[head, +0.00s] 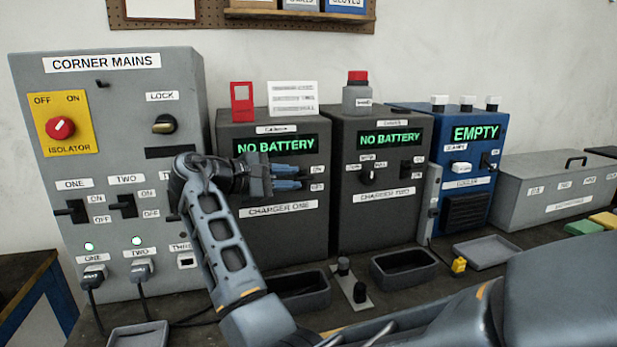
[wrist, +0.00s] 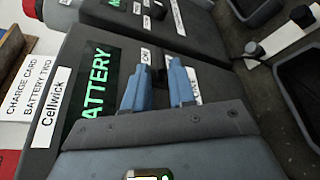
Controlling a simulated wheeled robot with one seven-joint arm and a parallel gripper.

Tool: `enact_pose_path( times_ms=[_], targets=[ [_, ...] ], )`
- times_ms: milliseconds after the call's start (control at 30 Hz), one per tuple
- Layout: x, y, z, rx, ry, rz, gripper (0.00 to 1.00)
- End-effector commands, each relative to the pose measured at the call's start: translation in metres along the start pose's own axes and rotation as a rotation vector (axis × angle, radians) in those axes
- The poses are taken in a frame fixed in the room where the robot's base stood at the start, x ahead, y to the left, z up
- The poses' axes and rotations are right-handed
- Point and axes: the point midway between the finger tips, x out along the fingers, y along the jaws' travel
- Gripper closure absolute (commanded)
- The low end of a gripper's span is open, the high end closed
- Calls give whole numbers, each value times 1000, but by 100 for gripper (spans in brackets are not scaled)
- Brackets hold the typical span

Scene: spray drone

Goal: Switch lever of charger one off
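Charger one (head: 235,210) is a dark grey box with a green "NO BATTERY" display (head: 276,144). My gripper (head: 303,178) is in front of its right side, with blue fingers pointing at the ON and OFF labels (head: 317,178). In the wrist view the fingers (wrist: 158,68) stand apart with a narrow gap, one near the ON label (wrist: 146,55) and one near the OFF label (wrist: 194,84).
Charger two (head: 385,225) stands to the right, with its own lever. The corner mains box (head: 110,120) stands left, with a red isolator knob and several switches. Trays (head: 305,300) and a small stand (head: 352,285) lie on the bench in front.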

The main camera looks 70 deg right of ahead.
Motion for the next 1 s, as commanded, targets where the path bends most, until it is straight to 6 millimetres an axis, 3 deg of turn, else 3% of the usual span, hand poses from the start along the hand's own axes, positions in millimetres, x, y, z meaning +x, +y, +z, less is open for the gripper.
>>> enact_pose_path(
  times_ms=[300,500,867,1000],
  targets=[
    [47,0,1,0,-2,-1,75],
    [68,0,0,-1,0,-1,75],
    [72,0,0,0,0,0,76],
    [72,0,0,0,0,0,90]
  ],
)
